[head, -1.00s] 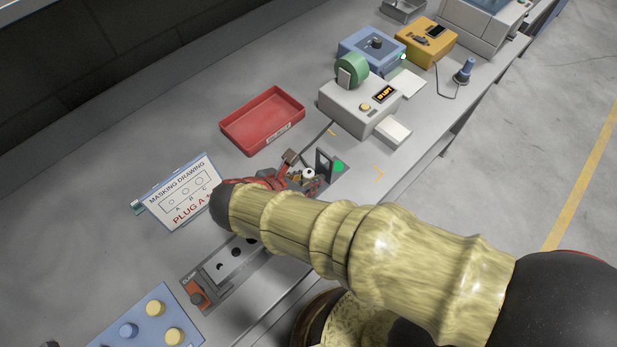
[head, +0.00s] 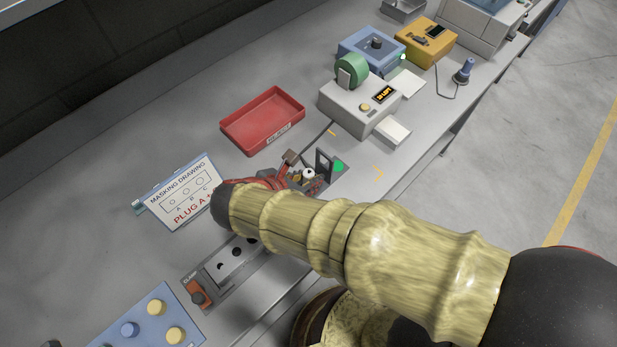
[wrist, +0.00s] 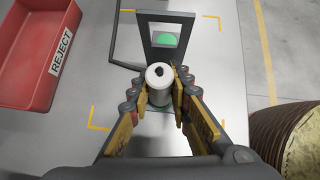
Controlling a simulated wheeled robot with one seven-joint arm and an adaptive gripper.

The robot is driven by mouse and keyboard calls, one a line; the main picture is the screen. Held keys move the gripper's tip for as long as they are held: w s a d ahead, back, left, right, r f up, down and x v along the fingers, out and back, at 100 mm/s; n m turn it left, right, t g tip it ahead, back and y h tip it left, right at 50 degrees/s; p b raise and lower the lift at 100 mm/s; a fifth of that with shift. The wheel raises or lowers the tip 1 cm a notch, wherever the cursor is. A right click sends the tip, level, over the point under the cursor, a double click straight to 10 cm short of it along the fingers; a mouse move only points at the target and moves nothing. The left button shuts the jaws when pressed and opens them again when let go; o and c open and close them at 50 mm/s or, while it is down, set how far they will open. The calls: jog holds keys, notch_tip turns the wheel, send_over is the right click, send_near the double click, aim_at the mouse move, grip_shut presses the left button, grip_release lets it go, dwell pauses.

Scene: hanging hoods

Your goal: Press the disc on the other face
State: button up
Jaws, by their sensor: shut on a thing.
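My gripper (wrist: 161,92) is shut on a white cylindrical part (wrist: 159,76) in the wrist view. The part's near end faces the camera, with a small dark irregular spot on it. The far end is hidden. A dark upright frame (wrist: 149,34) stands just beyond the part, and a green disc (wrist: 166,40) shows through its opening. In the head view the white part (head: 309,173) shows small beside the frame (head: 323,163), with the green disc (head: 339,167) to its right. My forearm covers much of the gripper there.
A red reject tray (head: 262,121) lies behind. A white dispenser box (head: 345,110) with a lit display and green roll (head: 352,69) stands beyond. A masking drawing sign (head: 178,190), a clamp fixture (head: 205,292) and a blue plug block (head: 150,318) are at left. Yellow corner marks surround the frame.

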aim_at(309, 173)
jog(key=shift+r+p, duration=3.1)
jog(key=shift+r, duration=0.3)
jog(key=shift+f, duration=0.1)
